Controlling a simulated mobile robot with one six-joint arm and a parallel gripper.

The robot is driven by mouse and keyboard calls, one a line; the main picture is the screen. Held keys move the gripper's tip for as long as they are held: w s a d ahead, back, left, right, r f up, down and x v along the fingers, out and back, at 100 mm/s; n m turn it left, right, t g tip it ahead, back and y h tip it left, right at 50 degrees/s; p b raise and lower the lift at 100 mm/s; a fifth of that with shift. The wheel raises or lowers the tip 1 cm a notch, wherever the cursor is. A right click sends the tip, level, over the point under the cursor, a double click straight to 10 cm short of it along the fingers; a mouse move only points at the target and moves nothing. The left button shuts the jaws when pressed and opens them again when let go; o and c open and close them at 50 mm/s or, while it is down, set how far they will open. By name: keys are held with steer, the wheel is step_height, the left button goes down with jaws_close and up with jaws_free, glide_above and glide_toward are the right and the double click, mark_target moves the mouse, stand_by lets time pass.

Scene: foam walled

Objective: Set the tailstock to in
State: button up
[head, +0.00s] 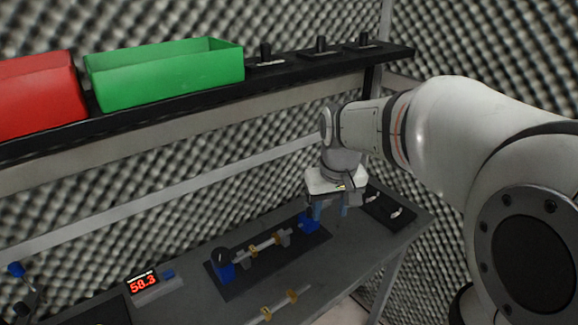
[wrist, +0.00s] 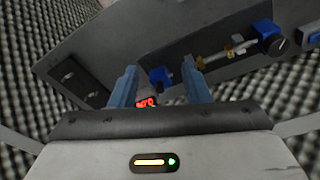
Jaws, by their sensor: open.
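A fixture on a dark base plate (head: 270,264) stands on the grey bench. At its left end is a blue block with a black knob (head: 222,262); at its right end is a smaller blue block, which looks like the tailstock (head: 309,222). A pale shaft with brass-coloured parts (head: 262,245) lies between them. My gripper (head: 330,210) points down, open, just right of the tailstock and seemingly above it. In the wrist view the tailstock (wrist: 158,77) shows between the spread fingers (wrist: 159,68), with no visible contact. The gap to it is hard to judge.
A red display reading 58.3 (head: 142,283) sits left of the fixture. A second shaft (head: 279,305) lies in front. A dark panel with two switches (head: 388,208) is right of my gripper. A shelf above holds a green bin (head: 165,78) and a red bin (head: 38,98).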

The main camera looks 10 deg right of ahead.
steer(key=w+f+n, duration=0.1)
steer(key=w+f, duration=0.2)
steer(key=w, duration=0.8)
steer(key=g, duration=0.2)
glide_above(310, 209)
steer(key=shift+n, duration=0.4)
step_height(310, 209, down, 5)
steer(key=shift+s+r, duration=0.1)
steer(key=shift+r, duration=0.05)
steer(key=shift+w+f, duration=0.2)
step_height(310, 209, down, 8)
steer(key=shift+r, duration=0.15)
steer(key=shift+c, duration=0.2)
jaws_close()
